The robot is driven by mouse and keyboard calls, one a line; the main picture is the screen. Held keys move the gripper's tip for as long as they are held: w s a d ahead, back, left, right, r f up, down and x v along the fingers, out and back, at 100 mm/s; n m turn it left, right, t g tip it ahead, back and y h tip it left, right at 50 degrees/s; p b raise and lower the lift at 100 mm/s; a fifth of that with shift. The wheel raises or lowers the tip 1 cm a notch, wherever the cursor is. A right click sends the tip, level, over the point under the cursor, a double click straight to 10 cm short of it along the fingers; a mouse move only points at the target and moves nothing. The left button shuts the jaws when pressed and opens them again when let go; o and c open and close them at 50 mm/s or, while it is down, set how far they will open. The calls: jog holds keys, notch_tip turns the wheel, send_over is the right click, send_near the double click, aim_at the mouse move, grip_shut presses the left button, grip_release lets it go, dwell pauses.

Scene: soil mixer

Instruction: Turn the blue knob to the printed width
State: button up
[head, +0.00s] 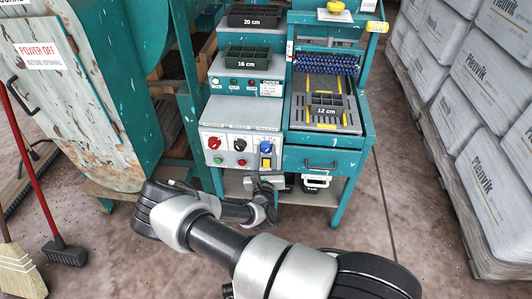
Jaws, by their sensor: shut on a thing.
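The blue knob (265,147) is at the right end of a grey control panel (228,137) on the teal machine. My gripper (266,162) reaches up to the panel from below, with its fingers at the blue knob, and is shut on it. The fingers and wrist hide the knob's lower part, and its pointer and scale are too small to read. Black trays carry printed widths: a 20 cm tray (254,15) on top, a 16 cm tray (247,58) on a lower step, and a 12 cm tray (328,100) on the machine's bed. A small order card (271,88) is too small to read.
A red knob (214,142) and a black knob (240,145) sit left of the blue one. A drawer (320,161) is to the right. A yellow button (335,7) is on top. White stacked bags (475,90) stand right; brooms (65,250) lean left.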

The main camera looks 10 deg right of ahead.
jog(key=shift+a+r+n+p, duration=0.1)
jog(key=shift+r+n+p, duration=0.1)
jog(key=shift+n+p, duration=0.8)
jog(key=shift+f+n, duration=0.2)
jog(key=shift+n, duration=0.8)
jog(key=o, duration=1)
jog(key=shift+s, duration=0.1)
jog(key=p+v, duration=0.1)
jog(key=v, duration=0.7)
jog(key=p+v, duration=0.1)
jog(key=v, duration=0.8)
jog(key=shift+s+r+p, duration=0.1)
jog(key=shift+r+p, duration=0.1)
jog(key=shift+p, duration=0.2)
jog(key=shift+r, duration=0.1)
